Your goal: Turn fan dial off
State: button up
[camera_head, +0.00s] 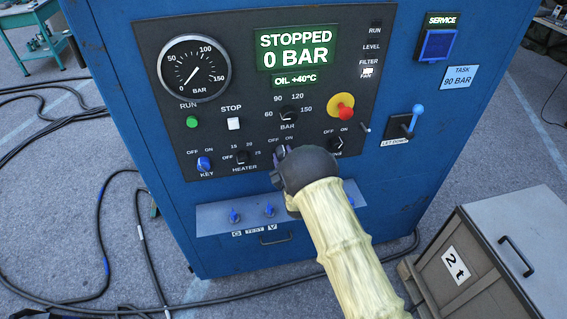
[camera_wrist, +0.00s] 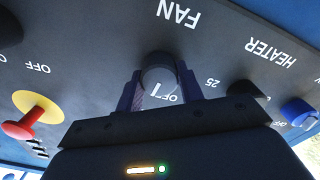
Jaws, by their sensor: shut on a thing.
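The fan dial (camera_wrist: 159,72) is a black round knob under the FAN lettering, which appears upside down in the wrist view. My gripper (camera_wrist: 160,88) is shut on it, with one dark purple finger on each side. A short white line shows at the dial's near side, close to the partly covered OFF label (camera_wrist: 168,98). I cannot tell the dial's exact setting. In the head view my gripper (camera_head: 281,154) covers most of the dial below its OFF and ON labels.
The heater dial (camera_head: 242,157) and blue key switch (camera_head: 204,163) sit to the left. The pressure dial (camera_head: 288,114) is above, and the red emergency button (camera_head: 341,106) is up right. The screen (camera_head: 295,49) reads STOPPED, 0 BAR. A grey crate (camera_head: 480,265) stands at lower right.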

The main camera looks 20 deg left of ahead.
jog(key=n+b, duration=0.1)
jog(key=b, duration=0.1)
jog(key=n+b, duration=0.4)
jog(key=shift+a+f, duration=0.1)
jog(key=shift+f, duration=0.15)
jog(key=shift+r+n+b, duration=0.15)
jog(key=shift+n+b, duration=0.75)
jog(key=shift+n, duration=0.4)
jog(key=o, duration=1)
jog(key=shift+s, duration=0.1)
jog(key=b+v, duration=0.3)
jog(key=v, duration=1.4)
jog(key=shift+s+b, duration=0.2)
jog(key=shift+b, duration=0.15)
